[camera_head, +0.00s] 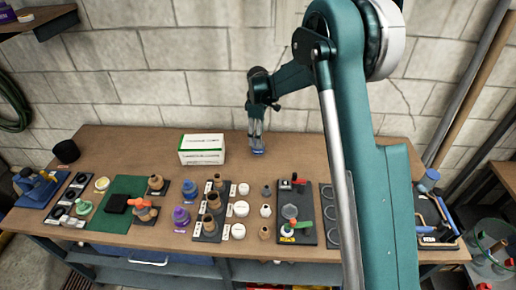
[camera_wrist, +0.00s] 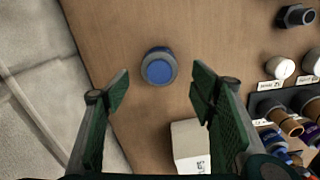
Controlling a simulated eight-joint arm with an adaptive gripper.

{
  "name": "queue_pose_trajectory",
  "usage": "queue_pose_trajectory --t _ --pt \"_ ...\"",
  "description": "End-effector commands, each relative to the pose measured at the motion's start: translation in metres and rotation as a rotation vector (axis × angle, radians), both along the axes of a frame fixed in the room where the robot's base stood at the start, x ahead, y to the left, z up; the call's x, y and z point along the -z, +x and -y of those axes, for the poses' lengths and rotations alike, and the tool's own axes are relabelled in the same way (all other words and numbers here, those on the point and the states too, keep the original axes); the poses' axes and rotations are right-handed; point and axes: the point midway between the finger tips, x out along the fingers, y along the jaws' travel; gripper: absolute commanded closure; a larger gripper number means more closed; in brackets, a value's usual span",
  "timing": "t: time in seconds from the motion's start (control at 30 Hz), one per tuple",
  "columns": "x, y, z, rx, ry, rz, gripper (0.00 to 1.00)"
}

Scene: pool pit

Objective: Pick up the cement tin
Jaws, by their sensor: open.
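A small round tin with a blue lid (camera_wrist: 159,67), which I take to be the cement tin, stands on the brown bench in the wrist view. Its label cannot be read. My gripper (camera_wrist: 160,88) is open, with one green-padded finger to each side of the tin in the picture. The tin is ahead of the fingertips, and nothing is held. In the head view my gripper (camera_head: 257,145) points down over the back middle of the bench. A bit of blue shows at its tips, and the tin is mostly hidden there.
A white box with a green edge (camera_head: 202,150) stands left of my gripper; it also shows in the wrist view (camera_wrist: 187,146), close to the right finger. Several brown and white fittings (camera_head: 213,200) fill the bench front. A block wall (camera_head: 180,60) rises behind the bench.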

Motion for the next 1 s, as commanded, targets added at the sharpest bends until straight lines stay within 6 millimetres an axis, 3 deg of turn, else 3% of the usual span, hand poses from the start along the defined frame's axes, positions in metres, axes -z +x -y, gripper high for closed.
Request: queue_pose_trajectory --t 0.5,1.0 --pt "0.025 0.0 0.0 0.001 0.0 0.0 0.44" --pt "0.034 0.001 0.0 0.001 0.0 0.0 0.44"
